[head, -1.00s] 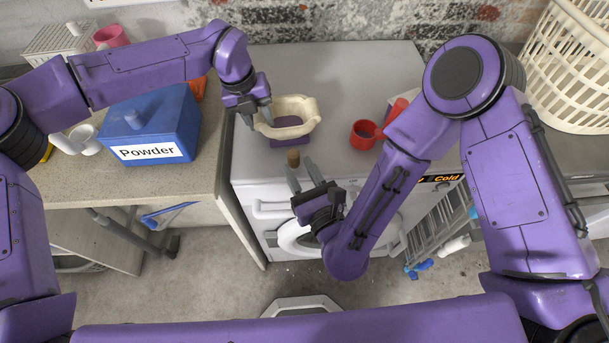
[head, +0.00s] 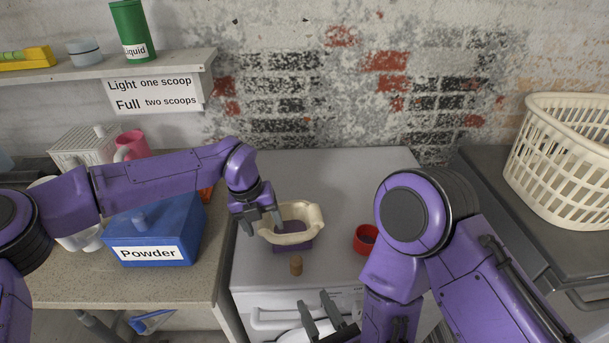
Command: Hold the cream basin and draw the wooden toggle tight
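The cream basin (head: 312,214) sits on a purple block (head: 293,248) on top of the white machine. The wooden toggle (head: 296,265) is a small brown cylinder standing in front of the block, near the machine's front edge. No cord can be made out at it. My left gripper (head: 262,222) is at the basin's left end, fingers apart, seemingly one on each side of the rim; contact cannot be told. My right gripper (head: 317,299) is open and empty, in front of the toggle and apart from it, fingers pointing towards the machine's front edge.
A red cup (head: 366,239) stands right of the basin, close to my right arm. A blue Powder box (head: 155,230) is on the left counter under my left arm. A cream laundry basket (head: 565,160) stands at the right. The machine top behind the basin is clear.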

